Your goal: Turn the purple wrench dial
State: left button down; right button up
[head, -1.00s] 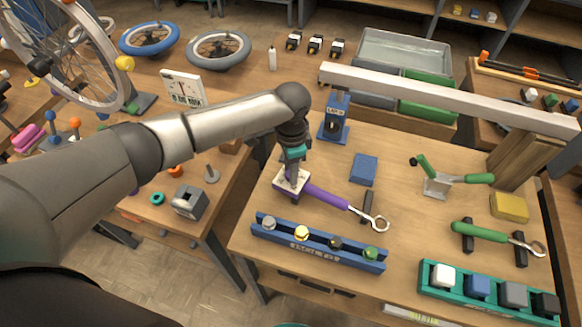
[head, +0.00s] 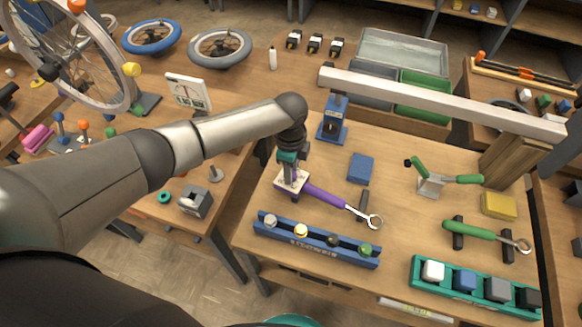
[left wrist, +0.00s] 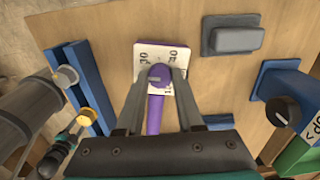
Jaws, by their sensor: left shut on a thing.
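The purple wrench (head: 327,197) lies on the wooden workbench. My left gripper (head: 291,178) points down over the plate. In the left wrist view its two fingers (left wrist: 158,82) are shut on the dial head, one on each side. My right gripper is out of view.
A blue rack (head: 315,249) with several knobs stands just in front. A blue block (head: 361,168) and a blue stand (head: 332,130) are behind. A long pale beam (head: 440,103) spans the back. A green wrench (head: 475,232) lies on black rests at the right.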

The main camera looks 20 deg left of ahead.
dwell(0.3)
pick_arm(q)
jog(key=c, duration=0.5)
grip_release()
jog(key=shift+r, duration=0.1)
notch_tip(320, 180, up, 15)
jog(key=shift+s+r+p, duration=0.1)
jog(key=shift+s+p, duration=0.05)
jog(key=shift+p, duration=1.1)
